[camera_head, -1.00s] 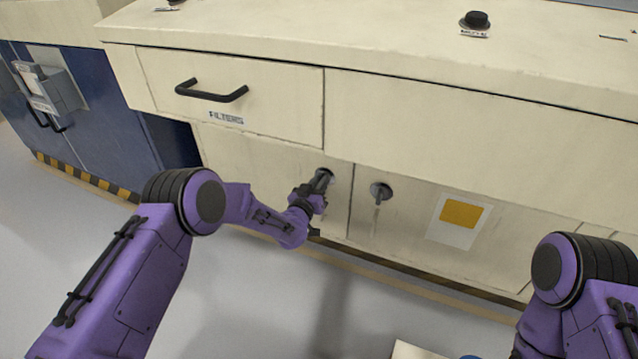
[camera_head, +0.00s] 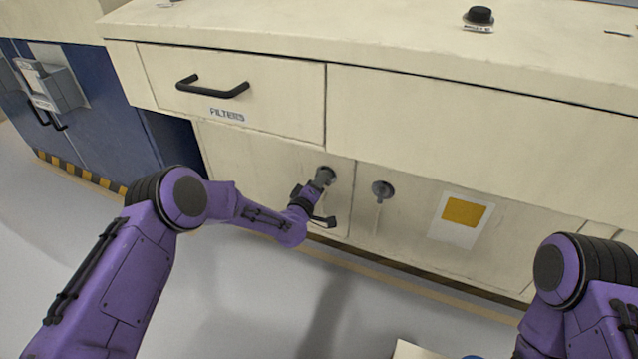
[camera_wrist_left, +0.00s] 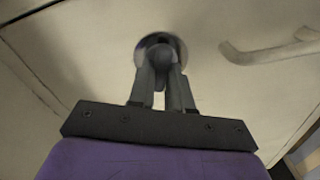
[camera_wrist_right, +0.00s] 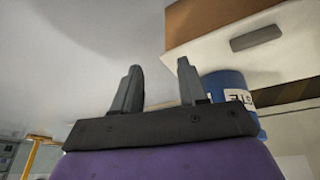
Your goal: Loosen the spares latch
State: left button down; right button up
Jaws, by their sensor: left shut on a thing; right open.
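A round grey latch (camera_head: 326,174) sits on the left cupboard door (camera_head: 262,165), below the drawer marked FILTERS. My left gripper (camera_head: 318,184) is shut on this latch's lever; in the left wrist view the fingers (camera_wrist_left: 164,82) close just below the round latch plate (camera_wrist_left: 172,45). The fingers hide most of the lever. A second grey latch (camera_head: 382,190) is on the door to the right, its lever hanging down. No label naming spares is readable. My right gripper (camera_wrist_right: 157,85) is open and empty in the right wrist view; the head view shows only its arm.
A dark handle (camera_head: 322,221) is low on the left door, close to my left gripper. The FILTERS drawer (camera_head: 235,85) is shut above. A blue container (camera_wrist_right: 228,88) stands beyond my right gripper. Open floor (camera_head: 250,290) lies before the cupboards.

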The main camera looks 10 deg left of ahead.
pick_arm(q)
jog(key=shift+f+n+b, duration=0.1)
jog(key=shift+n+b, duration=0.25)
jog(key=shift+n, duration=1.25)
pick_arm(e)
jog(key=shift+s+a+f+n, duration=0.1)
jog(key=shift+s+f+n, duration=0.25)
jog(key=shift+f, duration=0.1)
jog(key=shift+g, duration=0.3)
pick_arm(q)
jog(key=c, duration=1.1)
grip_release()
jog(key=s+p, duration=0.1)
jog(key=s, duration=0.2)
jog(key=s+a+p, duration=0.1)
jog(key=s, duration=0.3)
jog(key=s+a+p, duration=0.1)
jog(key=s+p, duration=0.1)
jog(key=s, duration=0.1)
jog(key=shift+s, duration=0.15)
pick_arm(e)
jog(key=shift+m+t, duration=0.45)
jog(key=shift+t, duration=0.05)
jog(key=r, duration=0.2)
jog(key=w+r, duration=0.1)
jog(key=r, duration=0.1)
jog(key=shift+d, duration=0.2)
